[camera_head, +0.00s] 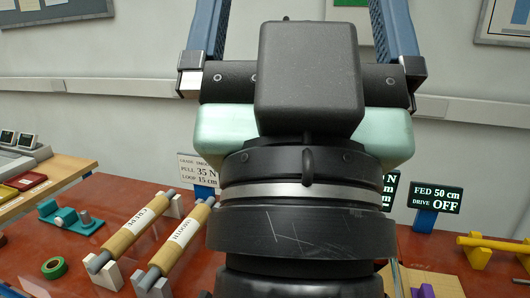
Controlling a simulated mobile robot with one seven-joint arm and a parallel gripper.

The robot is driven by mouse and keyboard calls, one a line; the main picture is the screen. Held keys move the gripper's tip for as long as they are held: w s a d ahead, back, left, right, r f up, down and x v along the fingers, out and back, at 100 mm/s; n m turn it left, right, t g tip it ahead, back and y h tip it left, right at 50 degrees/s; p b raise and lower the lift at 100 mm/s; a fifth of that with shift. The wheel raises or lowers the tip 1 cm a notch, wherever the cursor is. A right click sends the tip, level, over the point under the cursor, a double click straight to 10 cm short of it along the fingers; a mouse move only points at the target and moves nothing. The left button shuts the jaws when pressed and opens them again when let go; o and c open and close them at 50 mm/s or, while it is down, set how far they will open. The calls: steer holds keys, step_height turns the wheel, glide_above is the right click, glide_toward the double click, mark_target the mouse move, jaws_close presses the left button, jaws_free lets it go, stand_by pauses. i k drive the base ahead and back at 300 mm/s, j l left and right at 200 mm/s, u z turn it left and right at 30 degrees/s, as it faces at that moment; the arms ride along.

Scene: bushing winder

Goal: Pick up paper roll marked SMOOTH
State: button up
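The paper roll marked SMOOTH (167,256) is a tan roll with grey shaft ends and a white label. It lies slantwise on pale support blocks on the red-brown table, left of my arm. Its far end is close to my arm's outline in the picture. A similar roll marked CREPE (126,239) lies parallel to its left. My gripper (300,10) is raised in the foreground, with its blue fingers far apart. Their tips are cut off by the top edge. Nothing shows between the visible parts of the fingers. My gripper is not touching either roll.
A white sign (197,169) stands behind the rolls. A green tape ring (54,267) and a teal fixture (70,215) are at left. A dark sign reading FED 50 cm, DRIVE OFF (436,198) and a yellow bar (495,243) are at right. My arm hides the table's middle.

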mark_target(161, 264)
steer(key=i+j, duration=0.2)
steer(key=i+j+z, duration=0.15)
steer(key=j, duration=0.3)
steer(key=i+j, duration=0.2)
steer(key=j, duration=0.15)
steer(key=i+j+z, duration=0.1)
steer(key=j, duration=0.2)
steer(key=i+j, duration=0.25)
steer(key=j, duration=0.15)
steer(key=i+j+z, duration=0.15)
steer(key=j, duration=0.2)
